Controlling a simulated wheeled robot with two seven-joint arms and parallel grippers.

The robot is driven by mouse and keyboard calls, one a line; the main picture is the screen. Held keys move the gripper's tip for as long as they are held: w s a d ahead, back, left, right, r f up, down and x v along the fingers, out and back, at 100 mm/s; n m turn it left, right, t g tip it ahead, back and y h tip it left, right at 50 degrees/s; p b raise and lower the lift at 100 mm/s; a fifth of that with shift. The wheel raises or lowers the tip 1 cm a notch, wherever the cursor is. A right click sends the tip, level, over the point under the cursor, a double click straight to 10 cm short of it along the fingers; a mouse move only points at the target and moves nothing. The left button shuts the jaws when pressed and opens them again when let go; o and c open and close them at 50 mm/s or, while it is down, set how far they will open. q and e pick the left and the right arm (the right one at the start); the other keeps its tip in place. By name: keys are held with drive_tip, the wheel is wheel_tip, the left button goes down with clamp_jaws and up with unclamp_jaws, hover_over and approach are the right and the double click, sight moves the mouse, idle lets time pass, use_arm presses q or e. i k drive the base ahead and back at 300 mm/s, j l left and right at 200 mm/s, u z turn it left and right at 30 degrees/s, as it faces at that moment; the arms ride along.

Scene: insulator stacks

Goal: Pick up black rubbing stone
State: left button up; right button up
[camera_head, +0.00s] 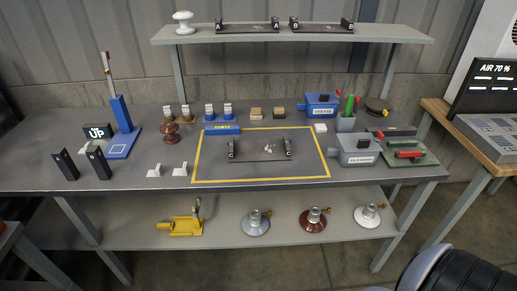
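I cannot tell for certain which thing is the black rubbing stone. Neither of my grippers shows in the head view.
The grey workbench (250,184) holds a yellow-outlined area with a black fixture (260,151), a blue box (321,104), a grey box (358,149) and a brown insulator (171,133). A dark rounded object (465,272) fills the lower right corner.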

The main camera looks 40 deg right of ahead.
sight(279, 112)
drive_tip(key=z, duration=1.25)
drive_tip(key=u, duration=0.3)
